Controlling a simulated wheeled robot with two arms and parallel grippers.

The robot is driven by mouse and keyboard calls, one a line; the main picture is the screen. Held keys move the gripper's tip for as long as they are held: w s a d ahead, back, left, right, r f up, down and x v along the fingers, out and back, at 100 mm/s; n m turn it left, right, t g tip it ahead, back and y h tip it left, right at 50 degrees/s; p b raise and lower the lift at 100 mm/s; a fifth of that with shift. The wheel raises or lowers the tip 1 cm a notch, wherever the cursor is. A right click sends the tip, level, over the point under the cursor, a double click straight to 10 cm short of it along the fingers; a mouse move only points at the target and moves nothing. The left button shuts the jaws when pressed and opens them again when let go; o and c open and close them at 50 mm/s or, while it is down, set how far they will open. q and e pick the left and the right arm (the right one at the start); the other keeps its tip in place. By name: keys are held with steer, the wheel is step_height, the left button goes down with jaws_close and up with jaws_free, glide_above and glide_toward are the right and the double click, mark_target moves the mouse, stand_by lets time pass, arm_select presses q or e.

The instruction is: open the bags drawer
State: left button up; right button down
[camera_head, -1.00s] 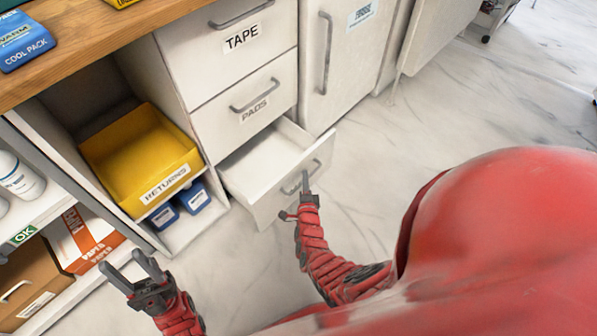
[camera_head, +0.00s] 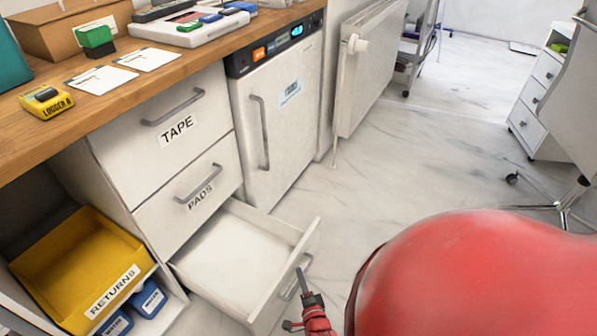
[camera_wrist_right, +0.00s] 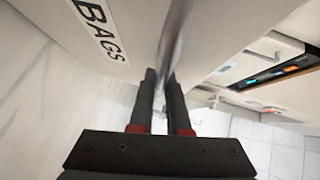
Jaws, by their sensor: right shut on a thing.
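The bags drawer (camera_head: 235,252) is the lowest of the cabinet's drawers, below TAPE and PADS. It stands pulled out, and its white inside looks empty. Its BAGS label (camera_wrist_right: 100,28) shows in the right wrist view. My right gripper (camera_head: 303,284) is at the drawer's front, at the handle. In the right wrist view my right gripper (camera_wrist_right: 162,82) is shut on the grey bar handle (camera_wrist_right: 176,42), which runs between its fingers. My left gripper is out of view.
The tape drawer (camera_head: 208,110) and pads drawer (camera_head: 218,172) above are closed. A yellow returns bin (camera_head: 75,255) sits on the shelf at left. A small fridge (camera_head: 290,125) and a radiator (camera_head: 372,65) stand behind.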

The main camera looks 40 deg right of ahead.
steer(key=c, duration=0.9)
jaws_free()
steer(key=p+v, duration=0.1)
steer(key=v, duration=0.6)
steer(key=shift+s, duration=0.25)
steer(key=shift+a+r, duration=0.1)
steer(key=shift+r, duration=0.05)
